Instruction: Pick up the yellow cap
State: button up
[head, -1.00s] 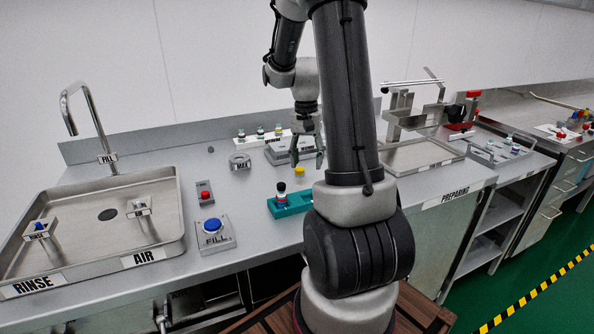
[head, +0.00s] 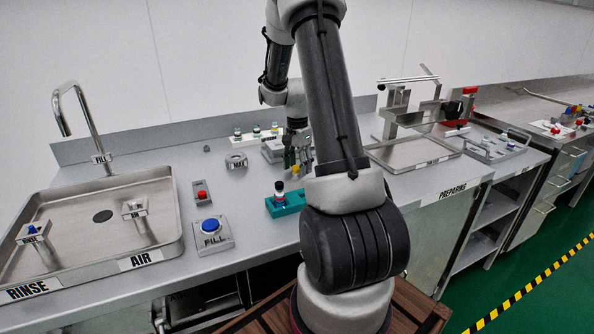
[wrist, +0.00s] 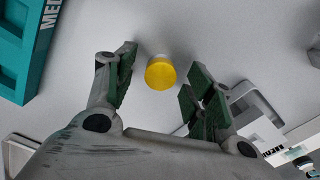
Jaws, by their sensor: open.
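The yellow cap (wrist: 160,73) is a small round yellow piece in the wrist view, with a pale rim or body showing just behind it on the grey counter. It also shows small in the head view (head: 295,169), right under my gripper. My gripper (head: 298,160) is open and points down over the cap. In the wrist view the cap lies between the two spread fingers of my gripper (wrist: 158,78), near their tips, with a gap on each side. I cannot tell how far the fingertips are above the counter.
A teal holder (head: 286,203) with a dark-capped vial stands near the cap, at the upper left in the wrist view (wrist: 22,45). Several vials stand in a white rack (head: 257,135) behind. A blue FILL button (head: 210,225) and a steel sink (head: 90,240) lie to the left.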

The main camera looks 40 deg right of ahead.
jog(key=shift+f, duration=0.3)
jog(key=c, duration=0.8)
